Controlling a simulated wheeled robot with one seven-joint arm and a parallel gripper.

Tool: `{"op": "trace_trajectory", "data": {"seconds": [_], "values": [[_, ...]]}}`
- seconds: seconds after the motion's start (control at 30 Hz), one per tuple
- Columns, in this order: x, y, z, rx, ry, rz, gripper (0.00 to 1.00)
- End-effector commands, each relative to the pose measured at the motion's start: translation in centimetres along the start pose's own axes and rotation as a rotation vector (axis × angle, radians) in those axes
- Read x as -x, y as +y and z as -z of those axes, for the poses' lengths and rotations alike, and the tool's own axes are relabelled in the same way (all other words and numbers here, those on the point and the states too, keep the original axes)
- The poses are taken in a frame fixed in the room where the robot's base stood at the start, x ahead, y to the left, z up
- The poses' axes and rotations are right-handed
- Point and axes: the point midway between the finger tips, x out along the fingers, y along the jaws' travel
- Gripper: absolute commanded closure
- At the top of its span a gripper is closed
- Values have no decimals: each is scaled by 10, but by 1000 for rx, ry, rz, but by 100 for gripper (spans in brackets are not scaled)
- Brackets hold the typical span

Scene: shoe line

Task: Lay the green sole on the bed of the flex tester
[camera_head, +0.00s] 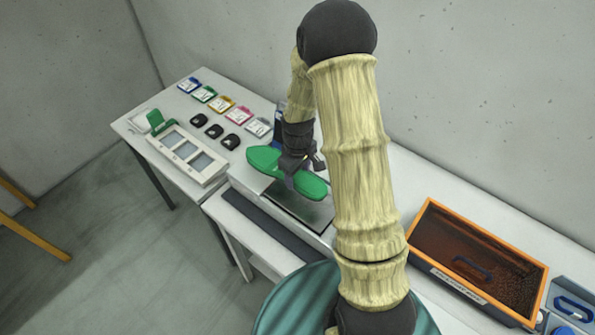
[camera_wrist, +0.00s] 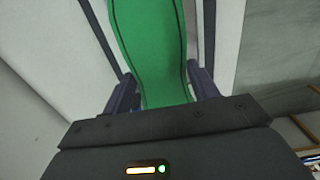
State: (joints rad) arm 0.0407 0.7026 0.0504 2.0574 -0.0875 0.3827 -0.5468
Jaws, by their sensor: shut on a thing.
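The green sole (camera_head: 263,160) is held in my gripper (camera_head: 297,174), which is shut across its middle. The sole appears above the dark bed (camera_head: 296,207) of a white device, which looks like the flex tester. Whether it touches the bed I cannot tell. In the wrist view the sole (camera_wrist: 152,45) runs lengthwise between the two fingers of my gripper (camera_wrist: 162,90). My arm hides the right part of the device.
Left of the device lies a white panel with several grey windows (camera_head: 187,152), with a green piece (camera_head: 157,121) behind it. Several coloured cards (camera_head: 222,103) and black items (camera_head: 214,131) lie further back. An orange-rimmed crate (camera_head: 534,303) with brown contents stands at right.

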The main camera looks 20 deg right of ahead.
Motion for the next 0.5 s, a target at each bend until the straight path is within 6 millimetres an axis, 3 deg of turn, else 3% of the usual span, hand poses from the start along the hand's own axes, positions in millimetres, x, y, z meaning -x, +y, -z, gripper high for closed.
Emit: {"op": "trace_trajectory", "data": {"seconds": [0.5], "values": [[-46, 0, 0, -1, 0, 0, 70]]}}
